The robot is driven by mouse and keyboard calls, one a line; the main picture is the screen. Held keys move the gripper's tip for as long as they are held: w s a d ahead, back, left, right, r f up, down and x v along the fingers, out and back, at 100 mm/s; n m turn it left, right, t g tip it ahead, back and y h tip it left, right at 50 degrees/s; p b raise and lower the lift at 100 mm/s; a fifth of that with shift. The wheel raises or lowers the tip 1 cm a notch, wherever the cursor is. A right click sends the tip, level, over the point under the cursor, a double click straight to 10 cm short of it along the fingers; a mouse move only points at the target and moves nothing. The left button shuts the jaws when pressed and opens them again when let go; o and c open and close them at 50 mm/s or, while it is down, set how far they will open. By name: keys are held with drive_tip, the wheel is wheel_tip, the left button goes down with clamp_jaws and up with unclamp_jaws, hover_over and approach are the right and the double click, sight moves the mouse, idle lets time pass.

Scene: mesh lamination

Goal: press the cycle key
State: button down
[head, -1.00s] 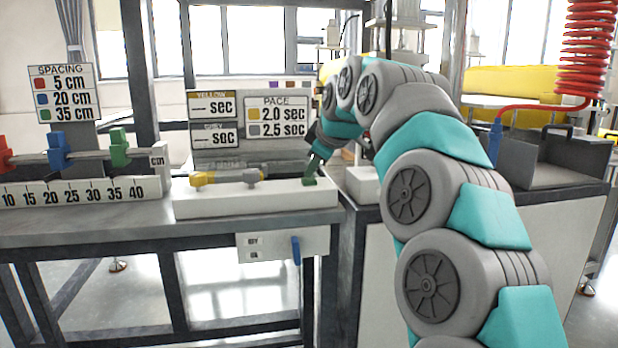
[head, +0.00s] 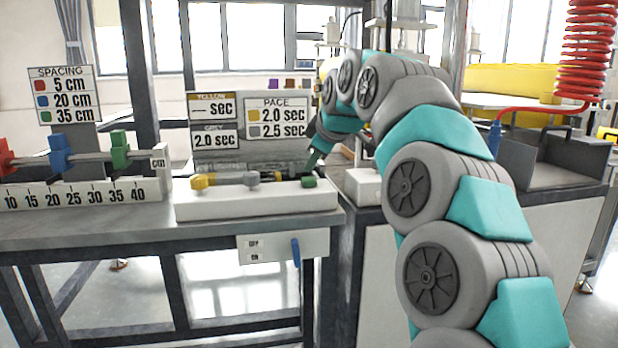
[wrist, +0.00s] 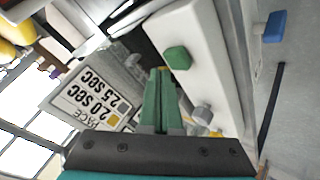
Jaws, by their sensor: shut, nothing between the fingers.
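The green key (head: 308,182) sits at the right end of the white box (head: 255,203) on the bench; I take it to be the cycle key. It also shows in the wrist view (wrist: 178,58). My gripper (head: 311,166) is shut and empty, its tips just above and behind the green key, apart from it. In the wrist view my green fingers (wrist: 160,75) are together beside the key. A yellow knob (head: 200,181) and a grey knob (head: 252,179) are on the same box. The display behind reads dashes for yellow and 2.0 sec for grey (head: 214,140).
A PACE card (head: 277,117) lists yellow 2.0 sec and grey 2.5 sec. At left are a ruler (head: 80,194) and red, blue and green stops under a SPACING card (head: 66,93). A blue switch lever (head: 296,252) hangs below the bench edge.

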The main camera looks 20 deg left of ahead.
sight(313, 179)
wheel_tip(313, 179, up, 3)
drive_tip(key=p, duration=0.2)
drive_tip(key=shift+f+p, duration=0.1)
drive_tip(key=shift+p, duration=0.25)
drive_tip(key=shift+w+r, duration=0.15)
drive_tip(key=shift+r, duration=0.9)
drive_tip(key=shift+s, duration=0.2)
